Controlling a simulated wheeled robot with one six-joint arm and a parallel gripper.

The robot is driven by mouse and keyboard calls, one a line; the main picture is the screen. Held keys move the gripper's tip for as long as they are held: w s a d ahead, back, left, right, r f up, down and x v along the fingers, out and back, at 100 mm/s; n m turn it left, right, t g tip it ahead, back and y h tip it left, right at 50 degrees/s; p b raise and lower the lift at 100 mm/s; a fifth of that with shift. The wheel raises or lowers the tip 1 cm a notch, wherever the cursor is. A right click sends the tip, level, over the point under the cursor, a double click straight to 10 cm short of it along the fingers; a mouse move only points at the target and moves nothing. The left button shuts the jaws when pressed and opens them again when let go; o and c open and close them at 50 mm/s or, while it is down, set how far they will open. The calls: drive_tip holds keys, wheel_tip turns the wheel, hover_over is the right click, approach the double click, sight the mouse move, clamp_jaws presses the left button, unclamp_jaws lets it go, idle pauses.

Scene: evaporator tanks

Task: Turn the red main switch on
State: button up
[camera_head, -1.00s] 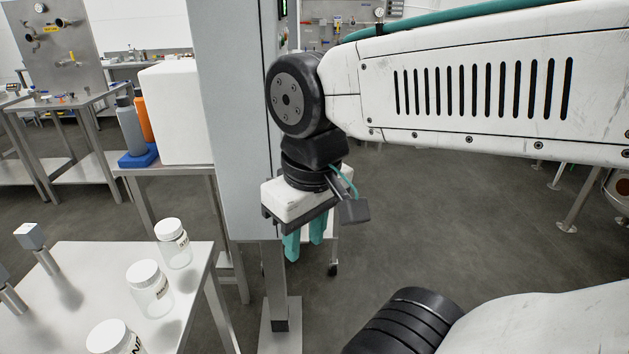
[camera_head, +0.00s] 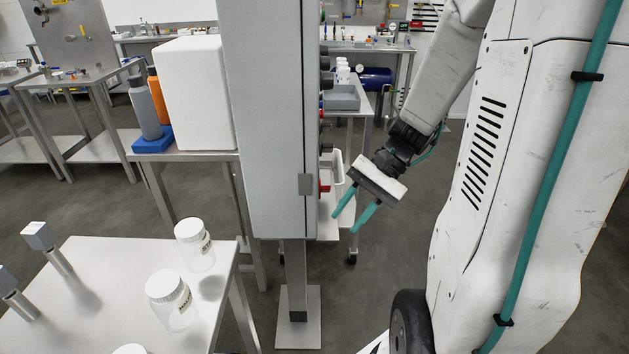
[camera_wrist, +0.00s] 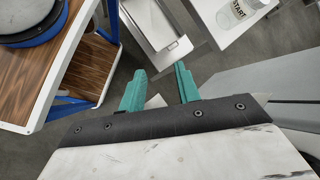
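A tall grey control cabinet (camera_head: 265,120) stands on a post, seen with its right side face at a steep angle. A small red part (camera_head: 324,188), likely the red main switch, sticks out low on that side face; its turned position cannot be told. My gripper (camera_head: 346,222) is to the right of the red part, with its teal fingers tilted down and left. The fingers are apart and nothing is between them. The wrist view also shows the two spread fingers (camera_wrist: 160,70); I cannot make out the switch there.
A table (camera_head: 100,265) with white-lidded jars (camera_head: 194,245) is at the lower left. A white box (camera_head: 195,95) and bottles (camera_head: 146,108) stand behind it. A white bin (camera_head: 338,175) is behind the cabinet. A wood-topped cart (camera_wrist: 35,65) shows in the wrist view. Open floor lies below my gripper.

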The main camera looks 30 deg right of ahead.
drive_tip(key=w+d+f+m+t+y, duration=0.2)
drive_tip(key=w+d+f+m+t, duration=0.35)
drive_tip(key=d+t, duration=0.2)
drive_tip(key=m+t+h, duration=0.1)
drive_tip(key=m+t, duration=0.2)
drive_tip(key=t, duration=0.1)
approach(324, 189)
drive_tip(key=w+d+f, duration=0.1)
drive_tip(key=w+f, duration=0.1)
drive_tip(key=x, duration=0.7)
drive_tip(key=shift+d+r, duration=0.1)
clamp_jaws()
